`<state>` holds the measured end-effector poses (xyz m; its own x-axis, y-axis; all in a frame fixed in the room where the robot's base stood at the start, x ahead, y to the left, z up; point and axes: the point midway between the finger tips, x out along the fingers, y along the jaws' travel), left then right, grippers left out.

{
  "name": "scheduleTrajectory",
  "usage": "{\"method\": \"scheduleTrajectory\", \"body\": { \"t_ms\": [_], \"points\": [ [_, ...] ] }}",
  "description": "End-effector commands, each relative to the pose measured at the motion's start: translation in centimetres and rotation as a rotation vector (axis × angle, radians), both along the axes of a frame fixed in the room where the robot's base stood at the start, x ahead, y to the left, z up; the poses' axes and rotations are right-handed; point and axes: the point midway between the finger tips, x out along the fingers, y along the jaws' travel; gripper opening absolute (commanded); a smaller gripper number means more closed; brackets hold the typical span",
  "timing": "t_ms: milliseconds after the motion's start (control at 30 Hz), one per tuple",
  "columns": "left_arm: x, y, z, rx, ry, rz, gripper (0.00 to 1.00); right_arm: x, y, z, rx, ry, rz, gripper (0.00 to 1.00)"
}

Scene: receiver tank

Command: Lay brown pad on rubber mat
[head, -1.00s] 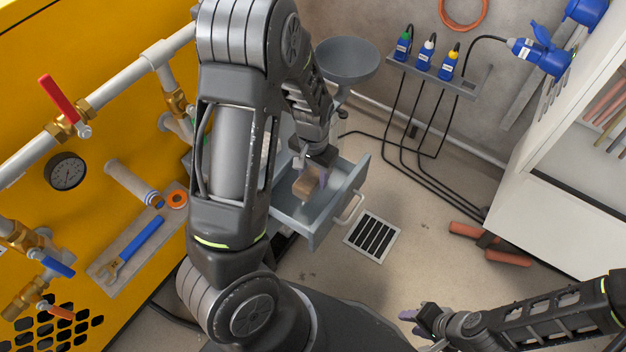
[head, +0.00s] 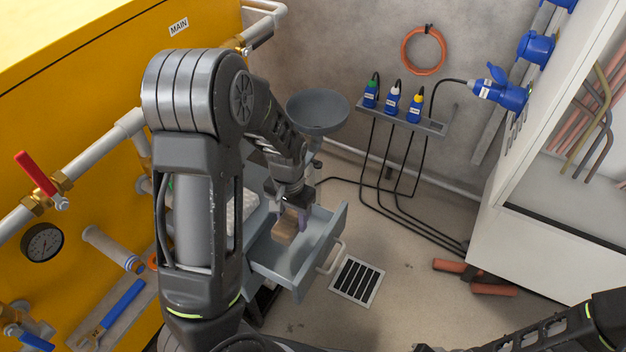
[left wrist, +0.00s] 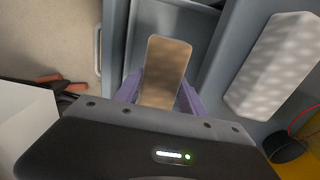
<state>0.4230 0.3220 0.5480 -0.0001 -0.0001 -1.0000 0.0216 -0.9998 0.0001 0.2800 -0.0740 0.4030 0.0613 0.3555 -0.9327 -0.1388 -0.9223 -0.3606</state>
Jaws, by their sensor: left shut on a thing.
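My left gripper (head: 291,212) is shut on the brown pad (head: 284,231), over the open grey drawer (head: 336,228). In the left wrist view the pad (left wrist: 168,62) stands out between the purple fingers of my left gripper (left wrist: 160,92), with the drawer behind it. I cannot tell whether the pad touches the drawer floor. No surface that I can surely call the rubber mat shows. My right gripper (head: 427,348) is almost wholly cut off at the bottom edge of the head view.
A pale textured block (left wrist: 275,65) lies beside the drawer. A grey funnel bowl (head: 318,112) stands behind it. The yellow machine (head: 90,110) with pipes is at left, a white cabinet (head: 520,245) at right. A floor grate (head: 356,281) lies in front of the drawer.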

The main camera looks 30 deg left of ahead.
Motion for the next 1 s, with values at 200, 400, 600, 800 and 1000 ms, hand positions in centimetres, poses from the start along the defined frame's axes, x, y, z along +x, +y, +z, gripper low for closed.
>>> {"method": "scheduleTrajectory", "body": {
  "t_ms": [200,400,600,800,1000],
  "points": [
    [0.0,0.0,0.0,0.000,0.000,0.003,0.03,0.0,0.0,0.0,0.000,0.000,0.000,0.36],
    [-1.2,-0.2,0.3,-0.001,-0.002,0.041,0.03,0.0,0.0,0.0,0.000,0.000,0.000,0.36],
    [1.2,-0.3,4.5,0.000,-0.010,0.116,0.03,0.0,0.0,0.0,0.000,0.000,0.000,0.36],
    [6.6,-3.4,12.3,0.000,-0.011,0.121,0.03,0.0,0.0,0.0,0.000,0.000,0.000,0.36],
    [10.2,-7.5,18.9,0.001,-0.006,0.076,0.03,0.0,0.0,0.0,0.000,0.000,0.000,0.36]
  ]
}}
